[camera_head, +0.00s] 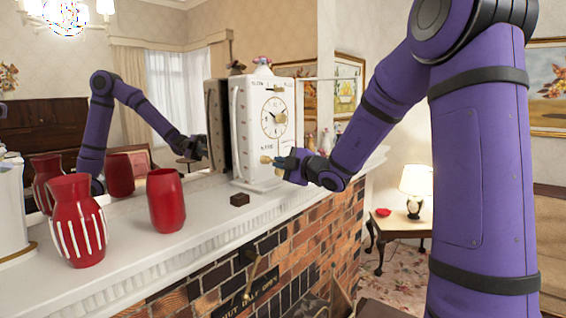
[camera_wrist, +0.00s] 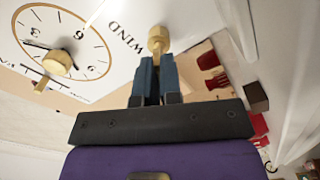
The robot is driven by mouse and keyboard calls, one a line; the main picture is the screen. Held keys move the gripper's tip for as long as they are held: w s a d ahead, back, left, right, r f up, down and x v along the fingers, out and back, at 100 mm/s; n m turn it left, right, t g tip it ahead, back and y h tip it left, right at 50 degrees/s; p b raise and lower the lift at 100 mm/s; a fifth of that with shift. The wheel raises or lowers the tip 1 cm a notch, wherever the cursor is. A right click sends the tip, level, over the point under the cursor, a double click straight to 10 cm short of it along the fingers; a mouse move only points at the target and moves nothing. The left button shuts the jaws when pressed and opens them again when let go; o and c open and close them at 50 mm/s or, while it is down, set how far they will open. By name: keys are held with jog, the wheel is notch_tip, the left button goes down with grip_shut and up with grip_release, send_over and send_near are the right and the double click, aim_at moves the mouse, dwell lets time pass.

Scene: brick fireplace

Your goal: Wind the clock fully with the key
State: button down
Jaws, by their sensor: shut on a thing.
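The clock (camera_head: 248,135) is a white box with a round dial, standing on the white mantel. In the wrist view its dial (camera_wrist: 62,48) shows at the upper left, with the word WIND beside it. The brass key (camera_wrist: 158,38) sticks out of the clock's face below the dial; it also shows in the head view (camera_head: 266,159). My gripper (camera_wrist: 155,68) is at the lower front of the clock, its blue fingers closed on the key's near end. The part of the key between the fingers is hidden.
A small dark brown block (camera_head: 239,199) lies on the mantel (camera_head: 130,255) in front of the clock. A red vase (camera_head: 165,200) and a red-and-white striped vase (camera_head: 76,222) stand to the left. A mirror behind reflects my arm. Figurines stand right of the clock.

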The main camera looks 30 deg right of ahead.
jog(key=m, duration=0.3)
jog(key=shift+w+a+r+m, duration=0.1)
jog(key=shift+a+m, duration=0.1)
jog(key=shift+m, duration=0.1)
jog(key=c, duration=1.2)
grip_release()
jog(key=shift+w, duration=0.15)
jog(key=o, duration=0.5)
jog(key=shift+c, duration=0.2)
jog(key=shift+s+d, duration=0.15)
jog(key=shift+s, duration=0.1)
jog(key=v, duration=0.6)
jog(key=shift+s, duration=0.35)
jog(key=shift+d, duration=0.1)
